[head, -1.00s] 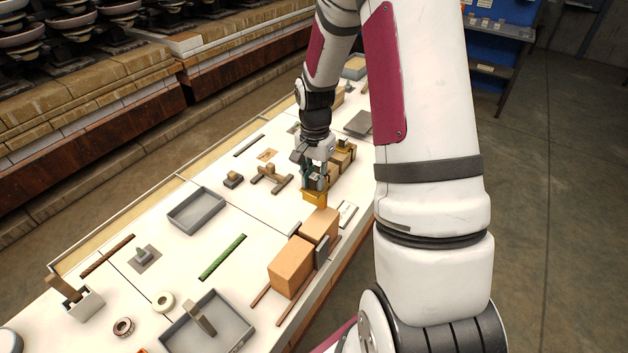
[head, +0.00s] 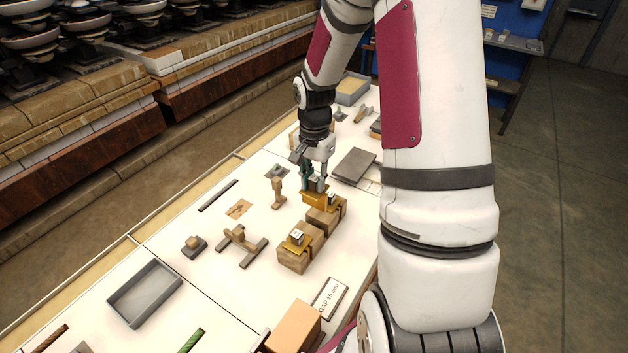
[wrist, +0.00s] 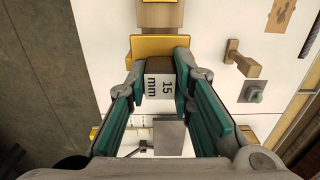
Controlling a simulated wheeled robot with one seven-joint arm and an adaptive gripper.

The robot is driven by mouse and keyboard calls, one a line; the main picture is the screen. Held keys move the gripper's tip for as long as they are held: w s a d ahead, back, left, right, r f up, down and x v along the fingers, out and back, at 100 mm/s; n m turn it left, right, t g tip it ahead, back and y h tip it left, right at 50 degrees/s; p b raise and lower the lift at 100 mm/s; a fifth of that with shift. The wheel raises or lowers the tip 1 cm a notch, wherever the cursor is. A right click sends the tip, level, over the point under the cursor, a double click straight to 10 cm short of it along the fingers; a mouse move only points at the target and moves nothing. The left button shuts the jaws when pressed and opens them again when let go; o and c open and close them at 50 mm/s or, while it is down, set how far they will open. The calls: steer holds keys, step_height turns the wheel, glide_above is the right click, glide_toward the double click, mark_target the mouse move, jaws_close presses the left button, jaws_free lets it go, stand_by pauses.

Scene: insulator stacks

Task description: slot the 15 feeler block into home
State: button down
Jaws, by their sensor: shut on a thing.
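My gripper (head: 315,187) is shut on the 15 feeler block, whose pale face reads "15 mm" in the wrist view (wrist: 161,86). The block sits between the two green-lined fingers. A yellow piece (wrist: 160,47) lies just beyond it in the wrist view; it also shows just under the fingers in the head view (head: 314,198). I cannot tell whether it touches the wooden block below. Two wooden blocks stand near the gripper: one (head: 299,259) carries a yellow piece with a small metal cube, the other (head: 327,218) has similar parts on top. I cannot identify home for certain.
A card reading "GAP 15 mm" (head: 330,298) lies in front of the wooden blocks, with an orange-brown box (head: 294,327) nearer. A wooden stand (head: 240,245), a small upright wooden piece (head: 278,192), a grey tray (head: 145,294) and a dark flat plate (head: 354,166) are around. White tabletop lies clear between them.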

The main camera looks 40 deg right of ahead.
mark_target(314, 206)
steer(key=shift+f, duration=0.1)
steer(key=shift+f+b, duration=1.35)
steer(key=shift+f, duration=1.45)
steer(key=shift+f+b, duration=1.65)
steer(key=shift+f, duration=1.8)
steer(key=c, duration=1.3)
jaws_free()
step_height(314, 206, up, 12)
